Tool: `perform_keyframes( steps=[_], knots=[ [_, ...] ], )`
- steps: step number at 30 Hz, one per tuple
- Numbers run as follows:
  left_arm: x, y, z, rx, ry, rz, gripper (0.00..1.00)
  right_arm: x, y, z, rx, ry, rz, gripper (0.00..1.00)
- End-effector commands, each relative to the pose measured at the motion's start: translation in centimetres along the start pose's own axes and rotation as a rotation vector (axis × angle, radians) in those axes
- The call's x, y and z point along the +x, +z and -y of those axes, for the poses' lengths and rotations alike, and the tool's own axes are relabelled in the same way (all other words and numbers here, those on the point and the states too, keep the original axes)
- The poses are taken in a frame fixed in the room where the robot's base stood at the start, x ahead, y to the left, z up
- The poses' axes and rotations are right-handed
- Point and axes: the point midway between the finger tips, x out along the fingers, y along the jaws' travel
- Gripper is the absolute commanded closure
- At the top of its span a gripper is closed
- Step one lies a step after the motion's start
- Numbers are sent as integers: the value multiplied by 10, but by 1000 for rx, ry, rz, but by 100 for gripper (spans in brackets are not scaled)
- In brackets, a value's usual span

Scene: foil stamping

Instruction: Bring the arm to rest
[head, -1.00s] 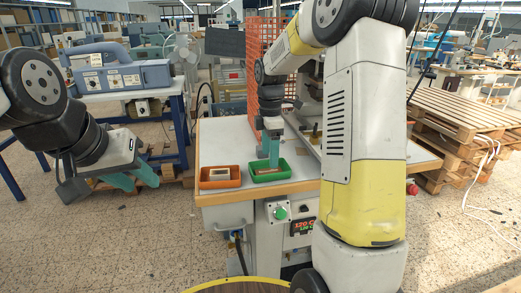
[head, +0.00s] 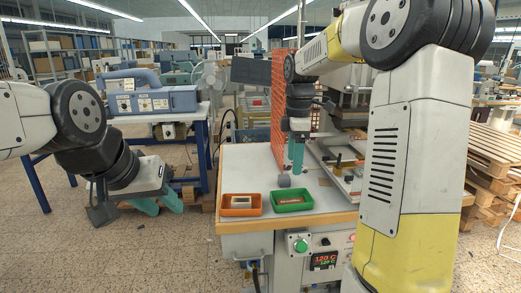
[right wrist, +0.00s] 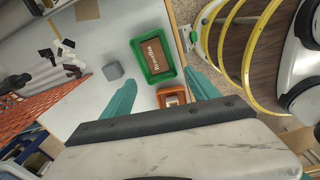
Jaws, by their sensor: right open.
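My right gripper (head: 296,155) is open above the table, behind the green tray (head: 306,206). Its teal fingers show apart and empty in the right wrist view (right wrist: 160,95). A brown piece with pale lettering (right wrist: 152,53) lies in the green tray (right wrist: 136,48).
A small grey cube (head: 284,181) stands on the table (head: 236,166) behind the green tray. The press (head: 350,160) and orange mesh guard (head: 281,100) are behind and right. A blue-grey machine (head: 150,94) stands at the back left. Wooden pallets (head: 488,150) are at right.

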Motion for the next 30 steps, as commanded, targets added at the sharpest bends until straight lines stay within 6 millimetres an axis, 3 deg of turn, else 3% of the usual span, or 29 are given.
perform_keyframes(
  steps=[4, 9, 15, 18, 24, 30],
  knots=[
    [0, 0, 0, 0, 0, 0, 64, -30, 0, 47, 264, 98, -50, 31],
    [0, 0, 0, 0, 0, 0, 64, -47, -1, 107, 628, 194, -160, 31],
    [0, 0, 0, 0, 0, 0, 64, -45, -3, 174, 1041, 257, -340, 31],
    [0, 0, 0, 0, 0, 0, 64, -39, -4, 199, 1205, 265, -427, 31],
    [0, 0, 0, 0, 0, 0, 64, -28, -6, 224, 1388, 257, -530, 31],
    [0, 0, 0, 0, 0, 0, 64, -27, -6, 226, 1409, 253, -541, 31]
  ],
)
